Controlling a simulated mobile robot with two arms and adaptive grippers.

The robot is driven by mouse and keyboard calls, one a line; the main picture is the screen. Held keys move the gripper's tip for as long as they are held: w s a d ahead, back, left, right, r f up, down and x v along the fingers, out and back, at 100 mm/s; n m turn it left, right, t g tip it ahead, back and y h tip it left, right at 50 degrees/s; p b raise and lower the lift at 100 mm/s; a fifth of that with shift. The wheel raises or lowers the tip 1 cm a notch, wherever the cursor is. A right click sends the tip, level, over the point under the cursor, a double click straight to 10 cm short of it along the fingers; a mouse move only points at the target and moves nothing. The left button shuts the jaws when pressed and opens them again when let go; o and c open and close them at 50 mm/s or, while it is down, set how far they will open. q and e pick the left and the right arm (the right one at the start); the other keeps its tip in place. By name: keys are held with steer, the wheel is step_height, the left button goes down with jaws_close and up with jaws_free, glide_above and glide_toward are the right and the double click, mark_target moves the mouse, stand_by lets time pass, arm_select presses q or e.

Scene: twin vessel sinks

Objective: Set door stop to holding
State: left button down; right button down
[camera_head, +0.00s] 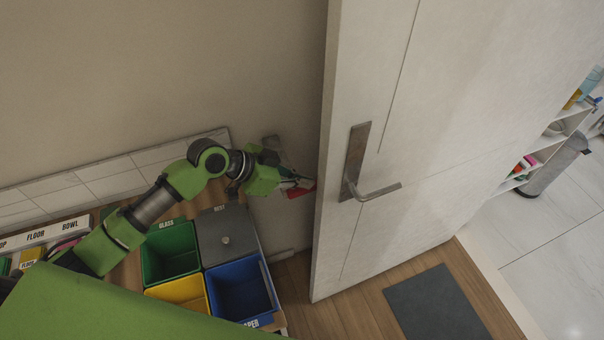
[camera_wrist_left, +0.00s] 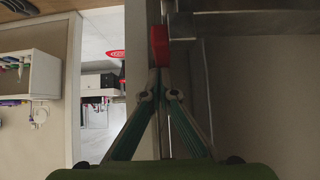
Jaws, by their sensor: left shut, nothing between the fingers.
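A red piece (camera_head: 302,190), which looks like part of the door stop, shows between the wall and the edge of the white door (camera_head: 375,100). In the left wrist view the red block (camera_wrist_left: 160,45) stands just beyond my fingertips. I cannot tell whether they touch it. My left gripper (camera_head: 285,183) is shut and empty beside the red piece. Its closed fingers also show in the left wrist view (camera_wrist_left: 160,82). My right gripper is not in view.
The door stands open, with a lever handle (camera_head: 368,190). Below my left arm are green (camera_head: 170,255), yellow (camera_head: 180,293), blue (camera_head: 242,290) and grey-lidded (camera_head: 226,238) bins. A dark mat (camera_head: 435,305) lies on the wood floor. Shelves (camera_head: 540,145) stand at right.

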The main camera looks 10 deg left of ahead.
arm_select(q)
steer(key=shift+f, duration=0.1)
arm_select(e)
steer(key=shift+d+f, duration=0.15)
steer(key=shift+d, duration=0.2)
arm_select(q)
steer(key=shift+w+d+f+b, duration=0.1)
steer(key=shift+d+f+b, duration=0.05)
steer(key=shift+f+b, duration=0.45)
steer(key=shift+r, duration=0.1)
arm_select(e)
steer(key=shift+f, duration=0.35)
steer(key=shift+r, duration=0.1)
